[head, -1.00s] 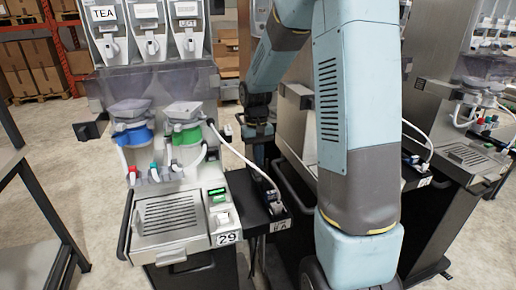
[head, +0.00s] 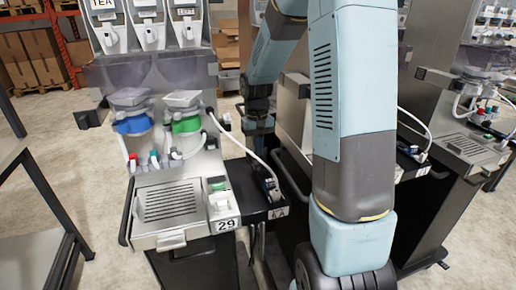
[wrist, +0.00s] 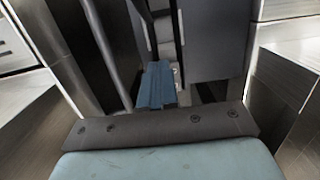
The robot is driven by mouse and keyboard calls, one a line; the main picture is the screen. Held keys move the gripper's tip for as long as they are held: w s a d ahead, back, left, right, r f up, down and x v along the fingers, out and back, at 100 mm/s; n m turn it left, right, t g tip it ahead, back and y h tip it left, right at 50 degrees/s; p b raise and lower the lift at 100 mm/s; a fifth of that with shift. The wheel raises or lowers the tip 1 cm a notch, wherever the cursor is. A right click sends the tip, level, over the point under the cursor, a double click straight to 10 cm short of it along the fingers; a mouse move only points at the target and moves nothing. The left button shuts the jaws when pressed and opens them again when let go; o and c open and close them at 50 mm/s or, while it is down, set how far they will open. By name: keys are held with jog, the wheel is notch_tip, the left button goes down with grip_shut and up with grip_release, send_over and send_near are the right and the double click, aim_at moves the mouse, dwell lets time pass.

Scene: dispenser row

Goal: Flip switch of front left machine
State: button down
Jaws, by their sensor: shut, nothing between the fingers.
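The front left machine (head: 150,185) stands at the left of the head view, with a silver drip tray (head: 170,203) and a "29" label. A small control panel with a green part (head: 218,184) and a white piece (head: 220,201) sits on its right front; I cannot tell for sure which part is the switch. My gripper (wrist: 157,85) shows in the wrist view as blue fingers, shut and empty. In the head view my arm reaches down behind the machine's right side, and the gripper is hard to make out there. The panel does not show clearly in the wrist view.
A dark side shelf (head: 258,205) with a card reader-like device juts out right of the machine. A second machine (head: 465,145) stands at the far right. A dark table frame (head: 45,190) stands at the left edge. Concrete floor is open between table and machine.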

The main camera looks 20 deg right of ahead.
jog(key=shift+w+a+f, duration=0.1)
jog(key=shift+a, duration=0.05)
jog(key=shift+w, duration=0.75)
jog(key=shift+r, duration=0.2)
notch_tip(320, 180, up, 14)
jog(key=w, duration=0.2)
jog(key=shift+d+f, duration=0.15)
jog(key=shift+d, duration=0.05)
jog(key=shift+w, duration=0.1)
